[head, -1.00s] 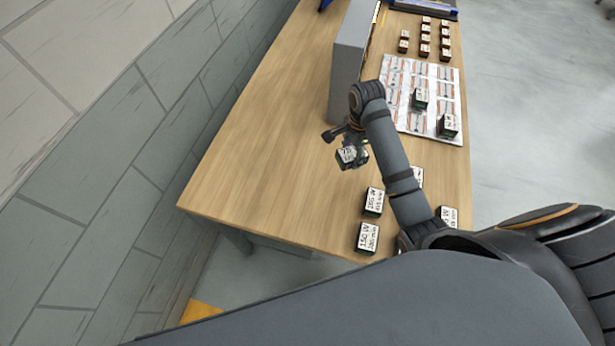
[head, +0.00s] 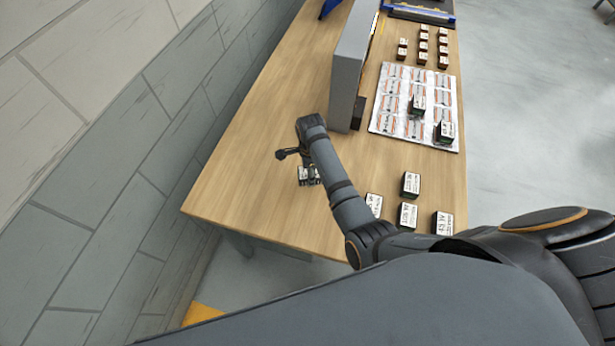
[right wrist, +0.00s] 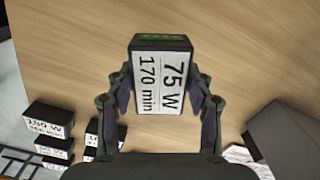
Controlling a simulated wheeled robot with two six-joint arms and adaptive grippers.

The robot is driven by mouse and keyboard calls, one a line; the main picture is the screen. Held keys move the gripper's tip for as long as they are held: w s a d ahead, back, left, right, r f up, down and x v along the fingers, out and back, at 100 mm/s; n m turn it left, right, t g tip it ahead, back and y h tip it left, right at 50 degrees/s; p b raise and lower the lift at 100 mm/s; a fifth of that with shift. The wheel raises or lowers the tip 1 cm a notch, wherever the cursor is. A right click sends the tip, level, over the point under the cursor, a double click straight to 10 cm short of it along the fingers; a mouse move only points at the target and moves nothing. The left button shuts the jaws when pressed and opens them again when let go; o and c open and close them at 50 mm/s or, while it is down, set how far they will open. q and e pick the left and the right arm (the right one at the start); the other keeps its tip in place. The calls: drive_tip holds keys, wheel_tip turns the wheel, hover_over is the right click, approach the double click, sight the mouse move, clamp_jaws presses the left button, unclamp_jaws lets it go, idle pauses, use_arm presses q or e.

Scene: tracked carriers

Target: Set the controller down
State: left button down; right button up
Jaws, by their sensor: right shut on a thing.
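The controller in my right gripper (head: 309,172) is a small dark box with a white label, and it shows small in the head view (head: 304,177). In the right wrist view this controller (right wrist: 163,72) sits between both fingers, and its label reads 75 W, 170 min. My right gripper is shut on its sides. It is over the bare left part of the wooden table (head: 255,150). I cannot tell whether the controller touches the tabletop. My left gripper is not in view.
More labelled boxes (head: 410,184) stand near the table's front right, partly behind my right arm. A printed mat (head: 386,122) bears two boxes. A grey upright panel (head: 350,75) stands beyond my gripper. Several small boxes (head: 422,45) stand farther back. The tabletop's left side is clear.

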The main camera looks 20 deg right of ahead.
drive_tip(key=shift+w+a+f, duration=0.15)
drive_tip(key=shift+f, duration=0.1)
drive_tip(key=f, duration=0.3)
drive_tip(key=shift+a+f, duration=0.15)
drive_tip(key=shift+a, duration=0.15)
drive_tip(key=shift+f, duration=0.15)
drive_tip(key=shift+f, duration=0.1)
drive_tip(key=o, duration=1.5)
drive_tip(key=shift+c, duration=0.2)
wheel_tip(320, 180, up, 10)
drive_tip(key=p, duration=1)
drive_tip(key=shift+r, duration=1.1)
